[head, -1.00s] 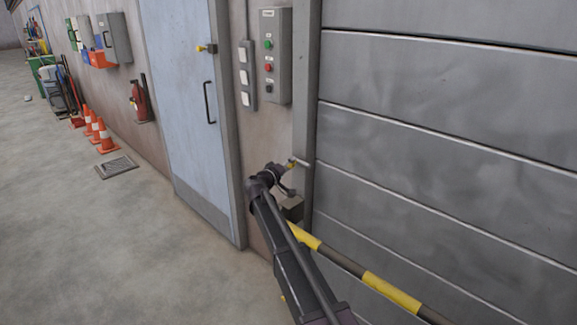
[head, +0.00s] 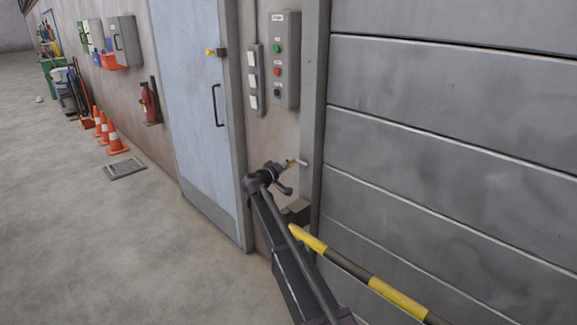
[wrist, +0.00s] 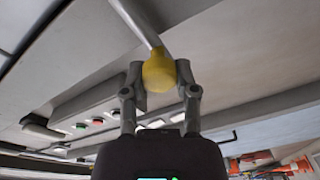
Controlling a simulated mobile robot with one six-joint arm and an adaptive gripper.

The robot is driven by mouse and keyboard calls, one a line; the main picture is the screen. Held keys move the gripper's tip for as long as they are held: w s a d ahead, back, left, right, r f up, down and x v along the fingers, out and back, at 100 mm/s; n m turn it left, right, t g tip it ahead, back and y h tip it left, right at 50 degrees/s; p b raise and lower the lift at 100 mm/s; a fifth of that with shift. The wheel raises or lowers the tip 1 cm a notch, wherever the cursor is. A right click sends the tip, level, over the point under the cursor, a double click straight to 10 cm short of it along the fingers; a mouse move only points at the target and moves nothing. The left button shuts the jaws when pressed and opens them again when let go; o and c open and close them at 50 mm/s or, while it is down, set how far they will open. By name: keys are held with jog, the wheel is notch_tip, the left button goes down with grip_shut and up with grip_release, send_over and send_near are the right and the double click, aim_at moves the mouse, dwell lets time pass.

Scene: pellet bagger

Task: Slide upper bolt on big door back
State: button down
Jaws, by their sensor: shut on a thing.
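My gripper (head: 288,166) is at the left edge of the big grey door's frame (head: 313,100). In the wrist view, my gripper (wrist: 160,78) is shut on a round yellow knob (wrist: 159,72), with one finger on each side. A pale metal bolt rod (wrist: 136,22) runs from the knob up and to the left. In the head view, the rod (head: 302,162) shows as a short light piece reaching to the frame. The big door (head: 440,100) has wide horizontal panels. Where the rod enters is too small to tell.
A yellow-and-black bar (head: 395,297) crosses low before the big door. A button box (head: 286,60) and a switch strip (head: 254,80) hang above my gripper. A blue door (head: 190,90) stands left.

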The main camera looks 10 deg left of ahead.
jog(key=shift+c, duration=1.8)
grip_release()
jog(key=shift+w+a, duration=0.2)
jog(key=shift+s, duration=0.1)
jog(key=v, duration=1.2)
jog(key=shift+f, duration=0.1)
